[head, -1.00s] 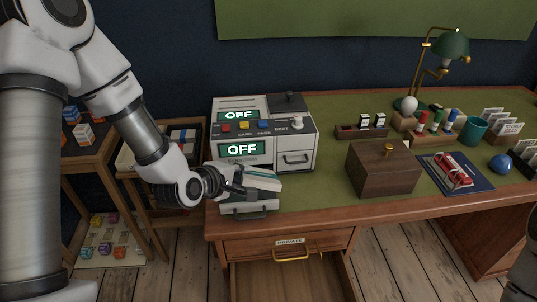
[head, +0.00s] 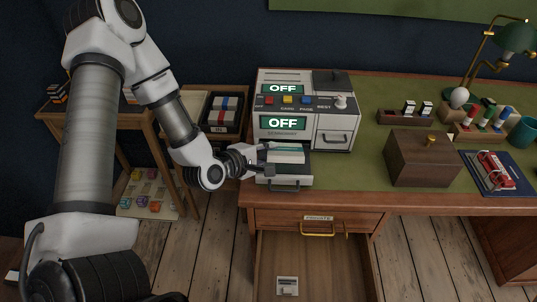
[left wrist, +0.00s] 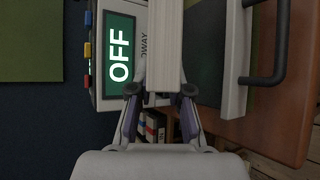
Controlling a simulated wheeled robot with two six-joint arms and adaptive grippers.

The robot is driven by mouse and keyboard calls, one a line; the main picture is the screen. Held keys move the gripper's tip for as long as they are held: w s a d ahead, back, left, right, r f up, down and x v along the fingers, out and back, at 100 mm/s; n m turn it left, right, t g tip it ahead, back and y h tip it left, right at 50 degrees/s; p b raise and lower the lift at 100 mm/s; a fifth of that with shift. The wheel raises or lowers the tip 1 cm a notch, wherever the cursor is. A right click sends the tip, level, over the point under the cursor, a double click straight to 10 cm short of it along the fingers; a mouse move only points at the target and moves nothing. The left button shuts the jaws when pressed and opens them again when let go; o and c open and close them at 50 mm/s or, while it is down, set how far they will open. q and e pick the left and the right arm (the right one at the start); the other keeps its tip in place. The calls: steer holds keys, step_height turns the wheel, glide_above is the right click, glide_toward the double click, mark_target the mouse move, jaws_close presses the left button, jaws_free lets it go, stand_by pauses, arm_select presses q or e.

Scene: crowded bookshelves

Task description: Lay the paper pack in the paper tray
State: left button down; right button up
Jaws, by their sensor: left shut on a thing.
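The paper pack (head: 288,153) is a white block with a teal band, just in front of the machine's lower face. My left gripper (head: 264,164) is shut on its left end, and the pack's pale edge also shows between the fingers in the left wrist view (left wrist: 166,45). The paper tray (head: 289,184) is pulled out below the pack, with a dark inside and a grey front handle. In the left wrist view the tray (left wrist: 234,103) lies right of the pack. The pack appears above the tray; I cannot tell whether they touch. My right gripper is out of view.
The machine (head: 303,107) with two OFF displays stands behind the tray. A brown wooden box (head: 424,158) is to the right. Below, a desk drawer (head: 312,270) is open with a small white item inside. A low shelf with a bin (head: 222,112) stands at left.

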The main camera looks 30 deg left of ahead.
arm_select(q)
steer(key=w+f+b, duration=0.1)
steer(key=w+a+f+b, duration=0.2)
steer(key=shift+w+f, duration=0.1)
steer(key=shift+f, duration=0.3)
steer(key=shift+w+a+f+b, duration=0.3)
steer(key=shift+w+b, duration=0.1)
steer(key=shift+w, duration=0.1)
steer(key=c, duration=1)
jaws_free()
